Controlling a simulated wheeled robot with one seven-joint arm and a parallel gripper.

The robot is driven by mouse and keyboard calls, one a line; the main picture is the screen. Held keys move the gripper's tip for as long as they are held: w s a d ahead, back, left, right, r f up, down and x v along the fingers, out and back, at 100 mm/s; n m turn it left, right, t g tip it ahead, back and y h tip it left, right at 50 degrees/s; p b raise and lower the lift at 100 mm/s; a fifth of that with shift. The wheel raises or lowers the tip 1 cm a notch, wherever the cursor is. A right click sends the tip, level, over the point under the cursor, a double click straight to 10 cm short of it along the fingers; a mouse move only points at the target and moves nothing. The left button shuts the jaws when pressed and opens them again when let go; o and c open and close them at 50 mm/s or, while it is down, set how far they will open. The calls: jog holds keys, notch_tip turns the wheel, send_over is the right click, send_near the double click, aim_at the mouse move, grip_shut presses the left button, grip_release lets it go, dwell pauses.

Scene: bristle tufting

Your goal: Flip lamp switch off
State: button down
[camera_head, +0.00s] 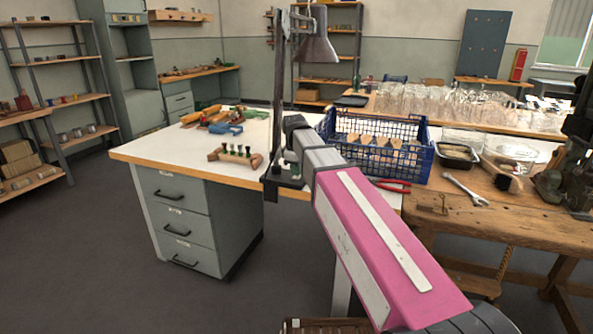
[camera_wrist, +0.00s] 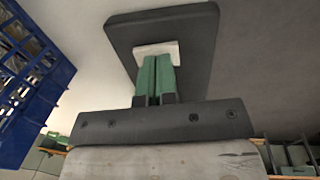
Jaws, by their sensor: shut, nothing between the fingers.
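The desk lamp (camera_head: 278,85) has a dark upright post and a grey shade (camera_head: 316,47), and it stands at the front edge of the white worktop. In the wrist view, its dark rectangular base (camera_wrist: 195,30) carries a pale switch (camera_wrist: 143,49). My gripper (camera_wrist: 157,60) has its two green fingers together, empty, with the tips at the switch. The fingers cover the switch's lower middle. I cannot tell whether they press on it or which way it is tipped. In the head view, my arm hides much of the area by the lamp base.
A blue crate (camera_head: 419,160) stands right of the lamp and shows at left in the wrist view (camera_wrist: 28,85). A wooden block with dark-topped tools (camera_head: 236,156) lies left of the lamp. Pliers (camera_head: 392,186) and a wrench (camera_head: 466,189) lie to the right.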

notch_tip(320, 180, up, 14)
jog(key=s, duration=0.1)
jog(key=shift+s+a, duration=0.3)
jog(key=shift+s, duration=0.05)
dwell(0.4)
jog(key=shift+w+d+f, duration=0.1)
jog(key=shift+w+d, duration=0.15)
jog(key=shift+w, duration=0.5)
jog(key=f, duration=0.4)
jog(key=w+f, duration=0.1)
jog(key=f, duration=0.9)
jog(key=shift+w+d, duration=0.25)
jog(key=shift+w, duration=0.05)
jog(key=shift+f, duration=0.15)
jog(key=shift+s, duration=0.1)
